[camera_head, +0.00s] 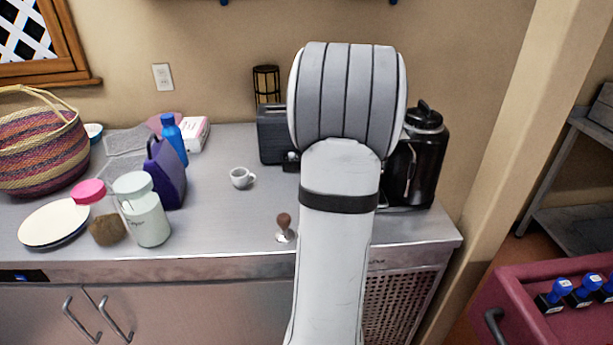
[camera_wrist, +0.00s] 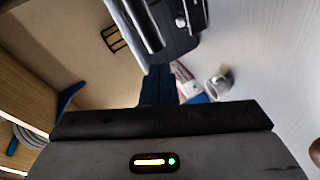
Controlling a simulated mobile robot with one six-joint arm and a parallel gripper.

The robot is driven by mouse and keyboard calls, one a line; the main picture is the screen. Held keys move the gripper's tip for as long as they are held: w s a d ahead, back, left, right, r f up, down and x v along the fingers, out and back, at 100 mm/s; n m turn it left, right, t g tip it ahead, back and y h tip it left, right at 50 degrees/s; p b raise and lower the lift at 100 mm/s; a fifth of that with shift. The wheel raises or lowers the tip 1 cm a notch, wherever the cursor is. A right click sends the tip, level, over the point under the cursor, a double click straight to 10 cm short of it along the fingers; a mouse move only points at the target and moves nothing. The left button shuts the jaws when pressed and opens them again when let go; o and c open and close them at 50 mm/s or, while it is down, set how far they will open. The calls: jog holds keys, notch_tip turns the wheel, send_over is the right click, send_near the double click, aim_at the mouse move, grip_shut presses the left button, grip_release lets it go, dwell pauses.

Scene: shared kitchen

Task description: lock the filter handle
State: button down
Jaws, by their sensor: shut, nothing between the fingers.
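No filter handle can be made out in either view. A black appliance (camera_head: 428,150) with a glossy front and a knobbed lid, perhaps the coffee machine, stands at the counter's right end. My arm covers its left side in the head view. My gripper (camera_wrist: 158,72) shows in the wrist view as dark fingers shut together with nothing between them. It is hidden behind my arm in the head view. The fingertips appear just below the dark toaster (camera_wrist: 180,28) in the wrist picture; whether they touch it I cannot tell.
The toaster (camera_head: 272,136), a white cup (camera_head: 240,178) and a wooden-knobbed tamper (camera_head: 284,222) are left of my arm. A purple carton (camera_head: 166,175), blue bottle (camera_head: 174,140), jar (camera_head: 147,215), plate (camera_head: 55,223) and basket (camera_head: 40,145) crowd the left. Counter around the cup is clear.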

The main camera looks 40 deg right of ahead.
jog(key=shift+d, duration=0.35)
jog(key=shift+s, duration=0.1)
jog(key=shift+r, duration=0.1)
jog(key=s+a+r+b, duration=0.1)
jog(key=s+a+r, duration=0.3)
jog(key=s+a, duration=0.4)
jog(key=shift+s+a+r, duration=0.25)
jog(key=shift+s+r, duration=0.1)
jog(key=shift+s, duration=0.05)
